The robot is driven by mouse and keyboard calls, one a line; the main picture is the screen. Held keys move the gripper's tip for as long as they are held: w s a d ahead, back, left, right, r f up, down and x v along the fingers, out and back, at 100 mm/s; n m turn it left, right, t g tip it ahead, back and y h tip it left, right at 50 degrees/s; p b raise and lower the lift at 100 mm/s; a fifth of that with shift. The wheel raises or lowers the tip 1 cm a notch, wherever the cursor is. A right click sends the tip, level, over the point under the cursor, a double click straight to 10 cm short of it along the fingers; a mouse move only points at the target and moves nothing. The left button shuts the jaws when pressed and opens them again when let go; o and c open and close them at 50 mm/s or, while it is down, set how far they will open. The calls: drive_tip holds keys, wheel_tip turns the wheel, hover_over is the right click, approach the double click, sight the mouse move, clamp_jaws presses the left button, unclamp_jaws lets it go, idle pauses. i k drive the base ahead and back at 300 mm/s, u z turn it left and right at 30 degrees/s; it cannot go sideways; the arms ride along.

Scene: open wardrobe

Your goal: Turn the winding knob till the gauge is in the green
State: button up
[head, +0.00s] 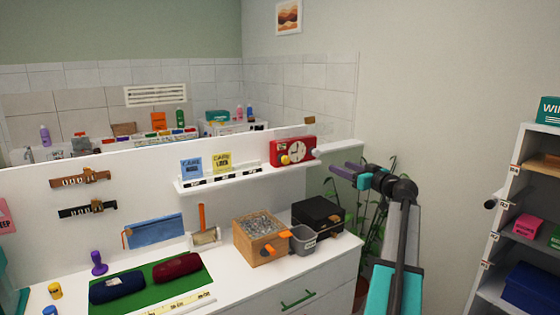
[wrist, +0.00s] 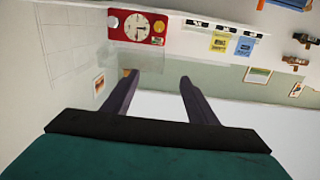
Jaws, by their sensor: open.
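A red box with a round white dial (head: 296,151) stands on the wall shelf. A pale knob (head: 316,153) sits at its right end. A small yellow round part (head: 285,159) is at its lower left; I cannot read any gauge or green band. In the wrist view, which is upside down, the red box (wrist: 121,35) is at the top, beyond the fingers. My gripper (head: 341,169) is open and empty, to the right of the box and a little lower, apart from the knob. Its two purple fingers (wrist: 157,78) also show in the wrist view.
The white shelf (head: 345,146) runs under the box. Blue and yellow cards (head: 191,168) stand to its left. Below are a wooden box (head: 262,245), a grey cup (head: 303,240) and a black box (head: 318,214). A plant is behind my arm, and shelving (head: 510,180) is at the right.

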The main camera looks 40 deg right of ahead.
sight(285, 159)
drive_tip(key=z, duration=0.05)
drive_tip(key=i, duration=0.9)
